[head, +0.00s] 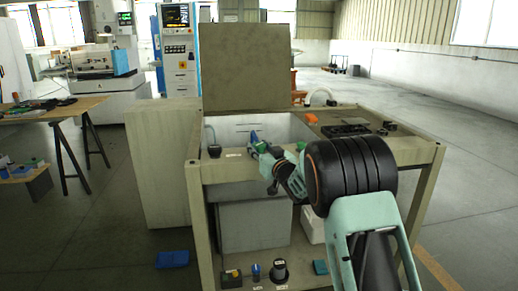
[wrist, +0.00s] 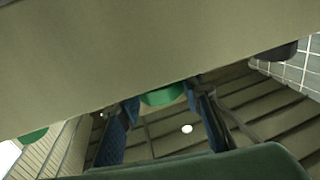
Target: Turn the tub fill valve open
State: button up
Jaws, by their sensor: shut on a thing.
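A green valve knob (wrist: 162,96) sits between my gripper's blue-padded fingers in the wrist view, partly hidden by a broad beige surface (wrist: 140,50). My gripper (head: 264,147) is shut on it, at the front rim of the beige machine tub (head: 232,168) in the head view. Green also shows beside the fingers in the head view, mostly covered by my gripper. A second green knob (wrist: 33,136) shows at the left in the wrist view, apart from the fingers. I cannot read how far the held knob is turned.
A dark knob (head: 214,151) stands on the rim to the left. An orange block (head: 311,118) and a black fixture (head: 345,130) lie on the right top. Below are a blue tray (head: 172,259) and a dark cylinder (head: 279,270). Floor at the right is clear.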

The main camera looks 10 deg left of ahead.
jog(key=n+g+y+p, duration=0.2)
jog(key=y+p, duration=0.1)
jog(key=shift+w+d+r, duration=0.1)
jog(key=shift+d+r, duration=0.05)
jog(key=shift+r, duration=0.05)
jog(key=shift+n+g+y+p, duration=0.9)
jog(key=shift+n+y+p, duration=0.1)
jog(key=shift+p, duration=0.2)
jog(key=shift+f, duration=0.15)
jog(key=o, duration=1.2)
jog(key=v, duration=1.2)
